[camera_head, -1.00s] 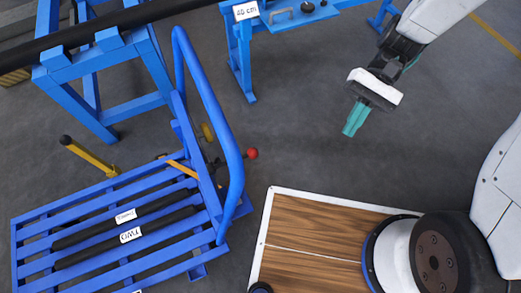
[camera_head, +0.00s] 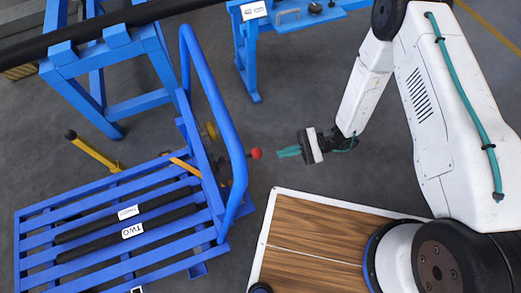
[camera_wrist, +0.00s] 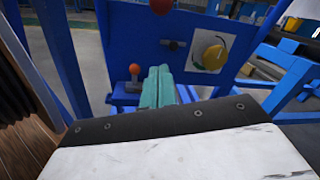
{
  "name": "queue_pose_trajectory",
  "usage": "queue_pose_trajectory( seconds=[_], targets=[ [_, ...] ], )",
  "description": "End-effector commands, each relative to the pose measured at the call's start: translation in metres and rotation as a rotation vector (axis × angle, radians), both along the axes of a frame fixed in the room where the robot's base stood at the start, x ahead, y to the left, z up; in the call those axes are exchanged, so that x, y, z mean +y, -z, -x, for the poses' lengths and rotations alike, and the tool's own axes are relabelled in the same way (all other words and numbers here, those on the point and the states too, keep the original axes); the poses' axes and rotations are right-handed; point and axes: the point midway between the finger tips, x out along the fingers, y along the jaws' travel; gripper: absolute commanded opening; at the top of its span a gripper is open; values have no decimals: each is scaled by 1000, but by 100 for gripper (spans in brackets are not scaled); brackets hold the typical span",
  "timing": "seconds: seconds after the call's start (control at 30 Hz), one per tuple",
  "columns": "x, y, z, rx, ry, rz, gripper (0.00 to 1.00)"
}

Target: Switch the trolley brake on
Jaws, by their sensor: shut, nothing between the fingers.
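The blue trolley (camera_head: 120,222) stands at the left with a tall curved push handle (camera_head: 215,95). A lever with a red ball knob (camera_head: 256,153) sticks out from its handle end toward my gripper. My gripper (camera_head: 281,152) is shut and empty, its teal fingers pointing left at the red knob with a small gap. In the wrist view the shut fingers (camera_wrist: 158,85) point at the trolley's blue end panel (camera_wrist: 135,38). A red knob (camera_wrist: 162,6) is cut off at the top edge there, and an orange knob (camera_wrist: 134,69) shows just left of the fingers.
Dark rods with white labels (camera_head: 132,231) lie on the trolley's slats. A yellow lever with a black knob (camera_head: 95,152) stands at its far side. A wooden deck (camera_head: 310,235) lies below my gripper. A blue bench (camera_head: 300,18) stands behind. Grey floor is open between.

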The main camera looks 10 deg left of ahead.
Motion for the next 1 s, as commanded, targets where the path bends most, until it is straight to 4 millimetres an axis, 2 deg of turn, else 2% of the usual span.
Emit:
queue_pose_trajectory(
  seconds=[0.03,0.07,0.17,0.37,0.7,0.73,0.83,1.0],
  targets=[
    [5,-3,-13,-33,37,-23,0],
    [7,-4,-16,-46,54,-34,0],
    [10,-6,-15,-68,62,-57,0],
    [32,-8,-2,-70,56,-56,0],
    [96,-13,31,-71,53,-57,0],
    [97,-15,32,-71,57,-56,0],
    [85,-30,33,-70,60,-56,0],
    [77,-43,36,-71,60,-56,0]
  ],
)
